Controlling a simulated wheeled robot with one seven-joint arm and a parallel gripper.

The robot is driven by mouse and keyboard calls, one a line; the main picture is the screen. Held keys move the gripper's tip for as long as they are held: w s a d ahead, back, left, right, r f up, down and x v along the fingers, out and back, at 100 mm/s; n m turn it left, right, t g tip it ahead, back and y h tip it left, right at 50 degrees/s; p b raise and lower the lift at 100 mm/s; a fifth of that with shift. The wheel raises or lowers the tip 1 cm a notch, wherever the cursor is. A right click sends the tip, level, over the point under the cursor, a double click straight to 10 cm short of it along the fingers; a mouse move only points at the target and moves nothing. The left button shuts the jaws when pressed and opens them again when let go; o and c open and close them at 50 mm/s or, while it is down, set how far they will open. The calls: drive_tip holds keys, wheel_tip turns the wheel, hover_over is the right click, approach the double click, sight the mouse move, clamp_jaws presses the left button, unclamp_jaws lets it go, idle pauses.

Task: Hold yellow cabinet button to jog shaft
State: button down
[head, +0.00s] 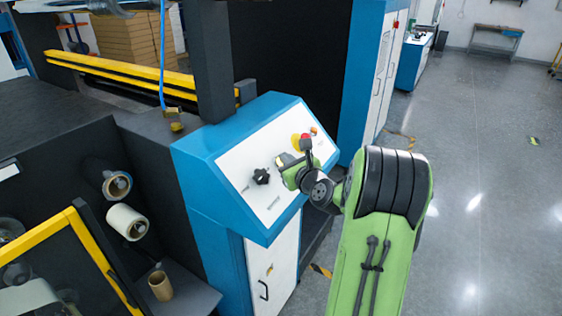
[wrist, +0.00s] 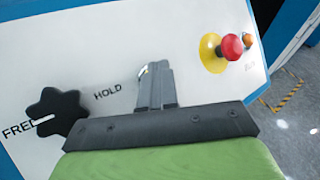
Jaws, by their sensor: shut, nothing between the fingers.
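The sloped white panel (head: 272,150) of the blue cabinet (head: 195,160) is in front of my gripper (head: 283,160). In the wrist view my gripper (wrist: 156,75) is shut and empty, its fingertips at the panel to the right of the word HOLD. A small yellow button (wrist: 143,71) shows at the fingertips, mostly hidden by them. I cannot tell whether they touch or press it.
A red mushroom button (wrist: 231,46) on a yellow base and a small orange button (wrist: 247,40) stand to the right. A black star knob (wrist: 57,110) is at the left. Open grey floor (head: 480,190) lies right of the cabinet.

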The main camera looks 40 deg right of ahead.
drive_tip(key=shift+s+d+r+p, duration=0.2)
drive_tip(key=shift+s+r+p, duration=0.2)
drive_tip(key=shift+s+r, duration=0.15)
drive_tip(key=s+r+p, duration=0.1)
drive_tip(key=s+d+r+p, duration=0.1)
drive_tip(key=s+r, duration=0.1)
drive_tip(key=shift+s+r, duration=0.15)
drive_tip(key=shift+r, duration=0.15)
idle(0.4)
drive_tip(key=shift+d+f, duration=0.1)
idle(0.8)
